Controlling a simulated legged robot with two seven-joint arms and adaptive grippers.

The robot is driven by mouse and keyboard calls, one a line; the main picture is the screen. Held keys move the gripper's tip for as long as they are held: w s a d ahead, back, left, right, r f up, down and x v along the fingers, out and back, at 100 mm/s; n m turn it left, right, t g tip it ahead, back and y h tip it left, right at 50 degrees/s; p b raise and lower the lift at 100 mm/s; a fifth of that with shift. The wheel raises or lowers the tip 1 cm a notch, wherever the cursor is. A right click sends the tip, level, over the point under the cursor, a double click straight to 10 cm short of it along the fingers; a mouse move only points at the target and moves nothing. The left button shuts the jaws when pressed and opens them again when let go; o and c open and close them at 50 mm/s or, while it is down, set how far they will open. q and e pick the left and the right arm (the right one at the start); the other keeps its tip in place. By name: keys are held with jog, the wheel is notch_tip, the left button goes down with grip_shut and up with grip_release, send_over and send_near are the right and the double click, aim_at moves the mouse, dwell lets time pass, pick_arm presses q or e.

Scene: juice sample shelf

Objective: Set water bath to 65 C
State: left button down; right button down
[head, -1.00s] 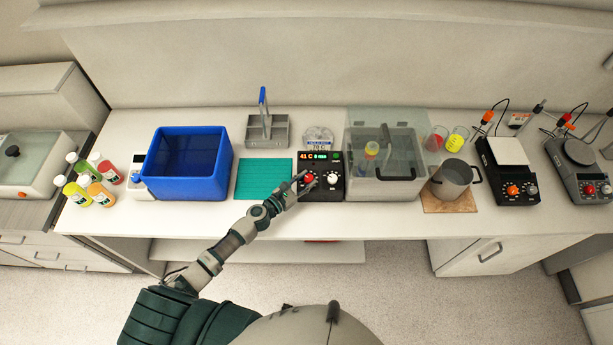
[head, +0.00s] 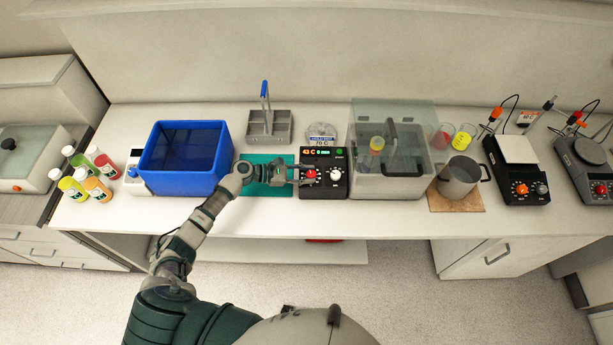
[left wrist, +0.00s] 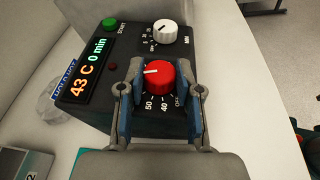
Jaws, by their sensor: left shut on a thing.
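The black water bath control unit (head: 326,190) stands left of the bath tank with the clear lid (head: 385,190). Its display (left wrist: 88,68) reads 43 C and 0 min in the left wrist view. The red temperature knob (left wrist: 158,76) has a white pointer and a printed scale with 40 and 50 visible. My left gripper (head: 306,175) is at this knob; in the left wrist view its two fingers (left wrist: 160,80) are closed around the knob's sides. A white MIN knob (left wrist: 164,33) and a green START button (left wrist: 109,22) are beyond it. My right gripper is out of view.
A green mat (head: 262,183) lies under my left wrist, with a blue bin (head: 185,188) to its left. A grey caddy (head: 283,127) stands behind. A metal pot (head: 459,180) and a hot plate (head: 520,190) stand right of the bath. The bench front edge is clear.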

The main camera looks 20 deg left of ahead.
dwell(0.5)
pick_arm(q)
jog(key=c, duration=0.8)
grip_release()
jog(key=shift+w, duration=0.1)
jog(key=shift+o, duration=0.2)
notch_tip(320, 180, up, 10)
jog(key=shift+f, duration=0.1)
